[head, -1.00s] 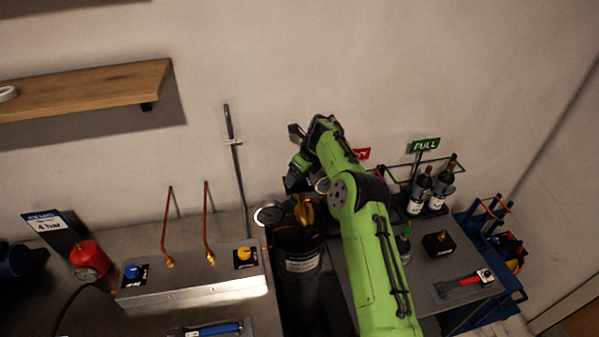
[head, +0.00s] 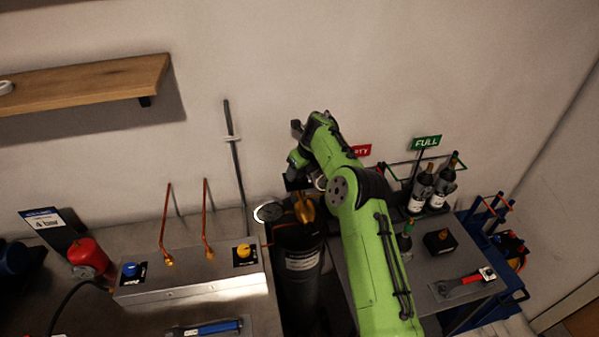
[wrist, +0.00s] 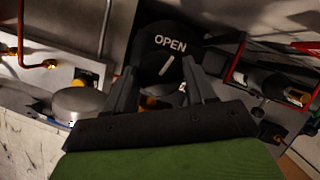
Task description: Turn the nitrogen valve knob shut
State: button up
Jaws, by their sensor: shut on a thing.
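The nitrogen valve knob is a black round knob (wrist: 160,52) in the wrist view, with white "OPEN" lettering and a slanted white pointer line. My gripper (wrist: 164,76) has a finger on each side of its near part and is shut on it. In the head view my gripper (head: 295,181) is above the brass valve (head: 304,208) on the black cylinder (head: 298,290); the knob is hidden there by the gripper and arm. A round gauge (head: 269,212) sits left of the valve.
A metal panel (head: 190,285) with blue and yellow knobs and copper pipes is on the left. Dark bottles (head: 421,188) in a rack, a black box (head: 439,242) and a red-handled tool (head: 465,281) are on the right.

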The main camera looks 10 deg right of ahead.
jog(key=shift+a+m+t+h+b, duration=0.1)
jog(key=shift+m+t+h+b, duration=0.25)
jog(key=shift+m, duration=0.55)
jog(key=m+h, duration=0.1)
jog(key=m, duration=0.1)
jog(key=shift+m, duration=0.4)
jog(key=m+p, duration=0.1)
jog(key=m+h+p, duration=0.1)
jog(key=m, duration=0.1)
jog(key=shift+a+r+m+p, duration=0.15)
jog(key=shift+m+p, duration=0.15)
jog(key=shift+m+h+p, duration=0.6)
jog(key=shift+m+h, duration=0.15)
jog(key=shift+m, duration=1.05)
jog(key=o, duration=1)
jog(key=shift+o, duration=0.2)
jog(key=v, duration=1.5)
jog(key=shift+w+a+r, duration=0.2)
jog(key=shift+w+r, duration=0.05)
jog(key=shift+r, duration=0.1)
